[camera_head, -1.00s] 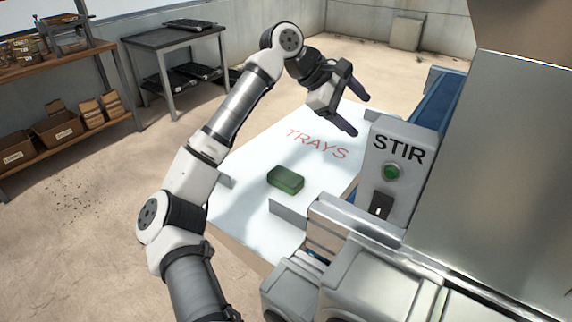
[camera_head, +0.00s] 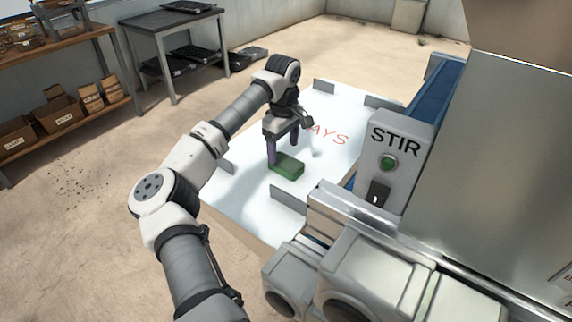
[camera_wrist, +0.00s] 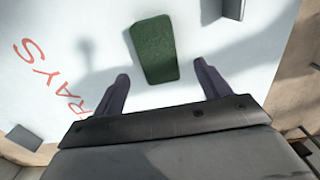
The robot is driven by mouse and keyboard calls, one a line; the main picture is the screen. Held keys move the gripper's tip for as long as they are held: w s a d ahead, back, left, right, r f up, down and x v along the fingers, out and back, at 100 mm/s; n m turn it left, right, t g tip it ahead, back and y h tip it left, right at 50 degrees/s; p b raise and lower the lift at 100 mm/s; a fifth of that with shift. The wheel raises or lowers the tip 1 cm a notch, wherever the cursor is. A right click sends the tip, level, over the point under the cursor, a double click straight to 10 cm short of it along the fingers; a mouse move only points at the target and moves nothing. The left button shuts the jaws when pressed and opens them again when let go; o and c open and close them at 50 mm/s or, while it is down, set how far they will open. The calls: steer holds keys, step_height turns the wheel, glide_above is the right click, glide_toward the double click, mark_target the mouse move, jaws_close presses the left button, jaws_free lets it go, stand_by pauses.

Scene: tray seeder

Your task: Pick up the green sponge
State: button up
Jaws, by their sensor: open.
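The green sponge (camera_head: 287,167) lies flat on the white surface marked TRAYS (camera_head: 235,205) in the head view. My gripper (camera_head: 284,150) points down just above and behind it, partly in front of it in that view. In the wrist view the sponge (camera_wrist: 155,50) lies ahead of the fingertips and roughly between their lines. My gripper (camera_wrist: 163,82) is open there, with one finger on each side and nothing held. The sponge's near end is close to the level of the fingertips; I cannot tell the height gap.
A low grey upright plate (camera_head: 289,199) stands near the sponge, with others along the surface's edges. The machine with the STIR panel (camera_head: 396,150) and its green button stands to the right. A shelf with boxes (camera_head: 60,115) and a dark table (camera_head: 172,25) are at the left back.

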mark_target(284, 161)
steer(key=shift+d+f+p, duration=0.1)
steer(key=shift+f+p, duration=0.7)
steer(key=shift+f, duration=1.75)
steer(key=c, duration=1)
